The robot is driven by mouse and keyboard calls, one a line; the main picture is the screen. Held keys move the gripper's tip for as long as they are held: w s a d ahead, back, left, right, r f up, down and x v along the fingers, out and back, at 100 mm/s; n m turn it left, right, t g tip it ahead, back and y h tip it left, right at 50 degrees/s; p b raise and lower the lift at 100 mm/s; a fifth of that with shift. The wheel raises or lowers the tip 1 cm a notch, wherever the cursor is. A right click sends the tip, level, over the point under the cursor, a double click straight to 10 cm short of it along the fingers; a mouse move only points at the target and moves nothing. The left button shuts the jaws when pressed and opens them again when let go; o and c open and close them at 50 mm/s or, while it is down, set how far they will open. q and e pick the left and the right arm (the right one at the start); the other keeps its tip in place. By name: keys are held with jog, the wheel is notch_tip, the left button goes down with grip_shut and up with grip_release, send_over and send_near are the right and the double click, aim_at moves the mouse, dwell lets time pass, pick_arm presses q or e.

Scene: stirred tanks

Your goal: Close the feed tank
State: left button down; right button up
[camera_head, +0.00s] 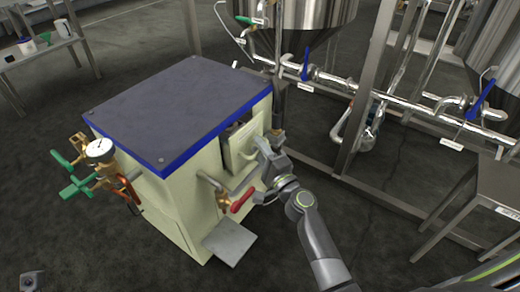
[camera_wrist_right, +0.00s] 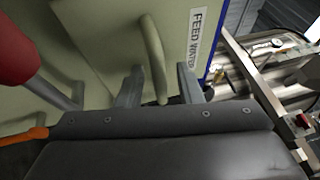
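The feed tank (camera_head: 190,205) is a cream box with a grey, blue-edged top. Its cream front flap (camera_head: 240,152) stands out from the body, with a dark gap above and behind it. In the right wrist view, a cream panel (camera_wrist_right: 100,30) carries a "FEED WATER" label (camera_wrist_right: 193,38) and a curved bar handle (camera_wrist_right: 154,55). My right gripper (camera_head: 266,150) is at the flap's right side. In its wrist view the fingers (camera_wrist_right: 160,86) are apart, with the handle's lower end between them; contact is not clear.
A red-handled valve (camera_head: 238,203) sticks out of the tank front near my right arm. A gauge (camera_head: 99,150) with green-handled valves is on the left side. A steel frame with pipes and vessels (camera_head: 300,14) stands behind. Dark floor is open at front left.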

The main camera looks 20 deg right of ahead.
aim_at(249, 144)
grip_shut()
jog(key=w+a+b, duration=0.1)
jog(key=w+a, duration=0.1)
jog(key=shift+w, duration=0.3)
grip_release()
jog(key=shift+s+f, duration=0.1)
dwell(0.4)
